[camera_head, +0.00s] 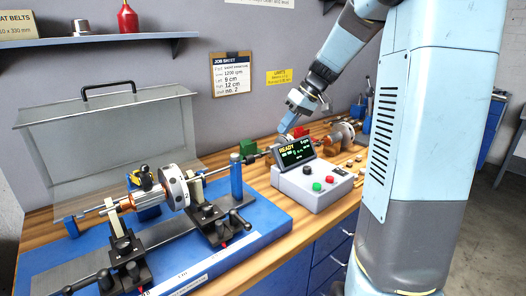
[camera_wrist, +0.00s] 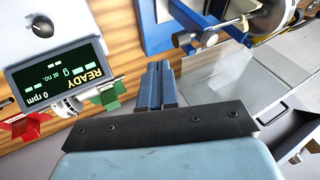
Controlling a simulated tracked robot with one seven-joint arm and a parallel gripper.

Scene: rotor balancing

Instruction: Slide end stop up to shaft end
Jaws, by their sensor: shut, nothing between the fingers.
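The balancing machine's shaft (camera_head: 97,210) lies across its two supports, with the rotor disc (camera_head: 174,187) on it. A blue post (camera_head: 237,178), which looks like the end stop, stands near the right end of the shaft; I cannot tell whether they touch. A smaller blue block (camera_head: 72,226) is at the left end. In the wrist view, a blue part with a silver knob (camera_wrist: 182,40) shows beyond the fingers. My gripper (camera_head: 283,131) is shut and empty, above the bench beside the control box. Its blue fingers (camera_wrist: 155,84) are together in the wrist view.
The control box (camera_head: 312,185) with a lit READY display stands right of the machine's blue base (camera_head: 268,228). A clear guard with a black handle (camera_head: 107,88) stands open behind. A green block (camera_head: 248,147) and other parts sit at the back of the bench.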

